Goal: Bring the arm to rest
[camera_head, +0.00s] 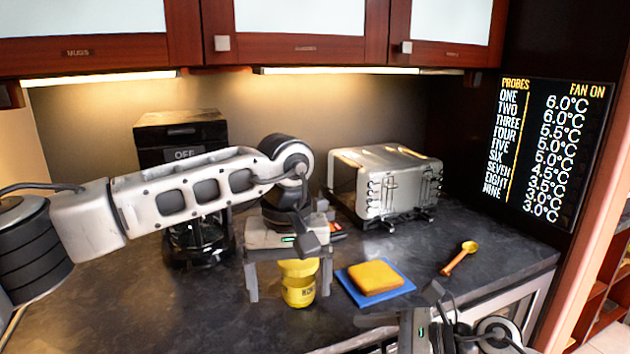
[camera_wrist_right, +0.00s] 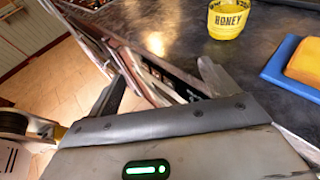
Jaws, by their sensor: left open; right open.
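My left arm reaches in from the left in the head view. Its gripper (camera_head: 289,287) points down, open, with its fingers on either side of the yellow honey jar (camera_head: 299,290) in the picture. I cannot tell whether the fingers are around the jar or apart from it in depth. The jar stands upright on the counter and also shows in the right wrist view (camera_wrist_right: 229,20), with no finger visible touching it. My right gripper (camera_wrist_right: 163,88) is open and empty in the wrist view, near the counter's front edge. In the head view it is partly cut off at the bottom.
A yellow sponge (camera_head: 375,277) lies on a blue mat (camera_head: 398,291) right of the jar. A toaster (camera_head: 385,182) and a black coffee machine (camera_head: 181,130) stand behind. Cabinets (camera_head: 300,47) hang above.

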